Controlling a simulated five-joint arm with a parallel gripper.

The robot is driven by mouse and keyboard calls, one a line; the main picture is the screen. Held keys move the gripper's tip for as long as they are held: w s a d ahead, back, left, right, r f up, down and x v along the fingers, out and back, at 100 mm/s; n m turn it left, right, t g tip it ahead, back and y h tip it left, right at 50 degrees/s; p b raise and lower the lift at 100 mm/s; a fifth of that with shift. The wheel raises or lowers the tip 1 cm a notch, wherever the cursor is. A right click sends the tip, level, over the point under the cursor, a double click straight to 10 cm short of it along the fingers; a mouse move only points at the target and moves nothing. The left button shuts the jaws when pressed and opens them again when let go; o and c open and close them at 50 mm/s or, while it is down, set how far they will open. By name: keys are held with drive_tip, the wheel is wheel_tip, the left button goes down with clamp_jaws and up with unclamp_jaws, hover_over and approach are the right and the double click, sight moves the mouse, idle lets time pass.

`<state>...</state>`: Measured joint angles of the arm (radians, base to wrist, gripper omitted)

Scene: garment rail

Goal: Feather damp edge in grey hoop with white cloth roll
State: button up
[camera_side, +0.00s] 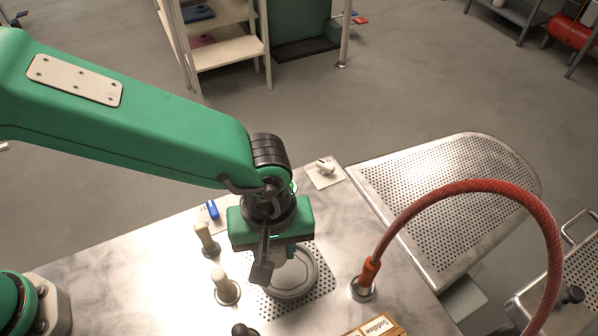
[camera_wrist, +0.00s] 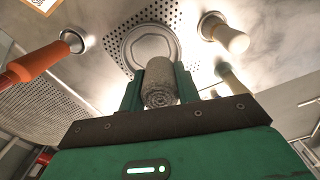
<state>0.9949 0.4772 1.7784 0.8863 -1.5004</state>
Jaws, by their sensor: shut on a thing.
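The white cloth roll (camera_wrist: 160,84) looks pale grey and coiled at its near end in the wrist view. My gripper (camera_wrist: 159,88) is shut on it, with a green finger on each side. The grey hoop (camera_wrist: 124,46) lies just beyond the roll in the wrist view, around a pale disc. In the side view my gripper (camera_side: 277,264) is above the hoop (camera_side: 314,281), which rests on a perforated patch of the marble top. The roll is mostly hidden there. I cannot tell whether the roll touches the cloth in the hoop, and no damp edge can be made out.
Pale-handled tools (camera_side: 226,289) stand left of the hoop, with a dark knob (camera_side: 240,329) in front. A red hose (camera_side: 470,186) arches at the right. A blue item (camera_side: 212,209) and a white item (camera_side: 325,166) lie along the back edge. A perforated board (camera_side: 440,190) extends right.

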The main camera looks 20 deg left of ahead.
drive_tip(key=shift+f, duration=0.1)
drive_tip(key=shift+f, duration=2.9)
drive_tip(key=shift+f, duration=0.25)
drive_tip(key=shift+s+d, duration=0.15)
drive_tip(key=shift+d, duration=0.1)
drive_tip(key=shift+s+d, duration=0.1)
drive_tip(key=shift+d, duration=0.15)
drive_tip(key=shift+d+f, duration=0.1)
drive_tip(key=shift+d, duration=0.15)
drive_tip(key=shift+d, duration=0.3)
